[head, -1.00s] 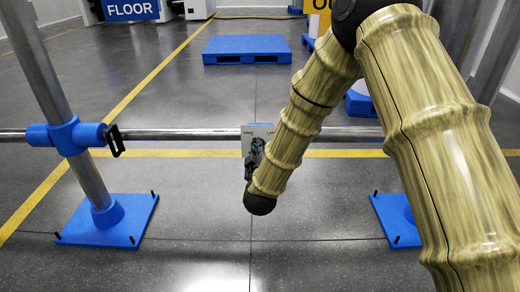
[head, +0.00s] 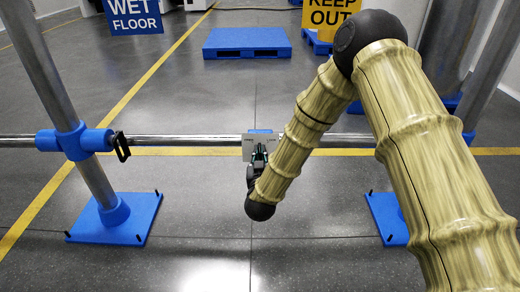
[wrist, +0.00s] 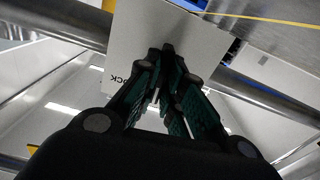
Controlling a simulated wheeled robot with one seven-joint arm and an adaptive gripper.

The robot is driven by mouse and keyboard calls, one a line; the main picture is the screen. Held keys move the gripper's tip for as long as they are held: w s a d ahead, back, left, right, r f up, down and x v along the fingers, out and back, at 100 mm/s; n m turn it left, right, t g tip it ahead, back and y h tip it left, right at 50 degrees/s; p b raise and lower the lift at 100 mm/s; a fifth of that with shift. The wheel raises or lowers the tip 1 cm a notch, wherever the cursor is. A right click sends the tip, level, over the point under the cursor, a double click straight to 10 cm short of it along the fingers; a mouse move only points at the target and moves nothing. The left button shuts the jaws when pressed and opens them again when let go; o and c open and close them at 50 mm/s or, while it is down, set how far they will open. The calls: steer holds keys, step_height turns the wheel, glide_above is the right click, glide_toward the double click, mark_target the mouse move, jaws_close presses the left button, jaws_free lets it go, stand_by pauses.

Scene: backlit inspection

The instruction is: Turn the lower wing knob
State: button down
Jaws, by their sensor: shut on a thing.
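The lower wing knob is hidden behind my gripper's fingers in both views. My gripper (head: 258,158) is in front of a light grey panel (head: 247,146) on the horizontal rail. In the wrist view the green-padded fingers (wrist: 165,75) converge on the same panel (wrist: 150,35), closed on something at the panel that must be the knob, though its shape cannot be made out. Part of a printed word on the panel shows left of the fingers.
The steel rail (head: 210,141) runs across the frame, with a blue clamp (head: 75,141) and black handle (head: 121,146) on the left. Blue base plates (head: 140,220) stand on the floor. A blue pallet (head: 247,40) and signs lie behind. The floor between the posts is clear.

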steer(key=m+p, duration=0.3)
steer(key=m, duration=0.2)
steer(key=shift+s+m, duration=0.1)
steer(key=shift+m, duration=0.2)
steer(key=shift+f+m+p, duration=0.1)
steer(key=shift+m+p, duration=1.1)
steer(key=shift+m, duration=1)
steer(key=c, duration=1.5)
jaws_free()
steer(key=shift+c, duration=0.2)
